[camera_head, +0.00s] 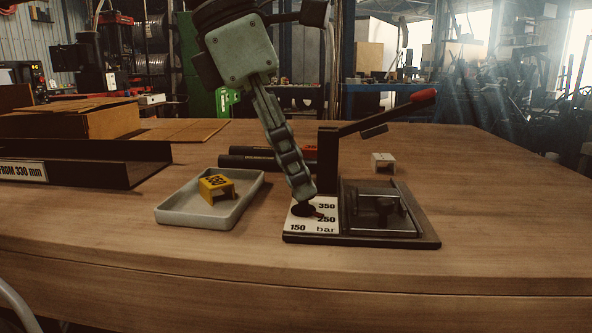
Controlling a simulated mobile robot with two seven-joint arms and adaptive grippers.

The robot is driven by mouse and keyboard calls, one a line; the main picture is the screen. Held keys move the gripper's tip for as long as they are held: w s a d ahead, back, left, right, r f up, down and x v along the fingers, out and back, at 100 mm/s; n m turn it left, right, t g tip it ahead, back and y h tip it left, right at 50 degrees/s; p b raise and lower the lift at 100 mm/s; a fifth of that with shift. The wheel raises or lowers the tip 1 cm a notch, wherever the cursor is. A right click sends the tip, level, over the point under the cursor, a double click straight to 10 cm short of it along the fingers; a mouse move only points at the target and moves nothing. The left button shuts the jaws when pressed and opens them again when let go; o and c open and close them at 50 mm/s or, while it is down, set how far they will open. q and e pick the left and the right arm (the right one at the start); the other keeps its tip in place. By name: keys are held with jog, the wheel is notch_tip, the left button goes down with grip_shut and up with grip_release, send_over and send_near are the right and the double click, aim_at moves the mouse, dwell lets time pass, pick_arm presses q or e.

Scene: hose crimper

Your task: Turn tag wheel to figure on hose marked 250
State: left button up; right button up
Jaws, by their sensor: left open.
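The tag wheel (304,211) is a small dark knob on a white plate (299,220) marked 150, 250, 350 and bar, at the left of the crimper base (430,240). A small pointer-like part sticks out on its right side, between the 350 and 250 figures; its exact setting is too small to tell. My left gripper (303,196) reaches down from above, its open fingertips at the wheel and partly covering it. Dark hoses (246,162) lie behind the tray; any marking on them is unreadable. My right gripper is not in view.
The crimper's lever (385,120) with a red end rises to the right. A grey tray (168,213) holds a yellow marked block (217,188). A pale block (383,160) stands behind the crimper. A dark channel (120,170) lies at left. The table's right side is clear.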

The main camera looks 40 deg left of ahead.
pick_arm(q)
jog(key=v, duration=1.1)
jog(key=shift+f, duration=0.1)
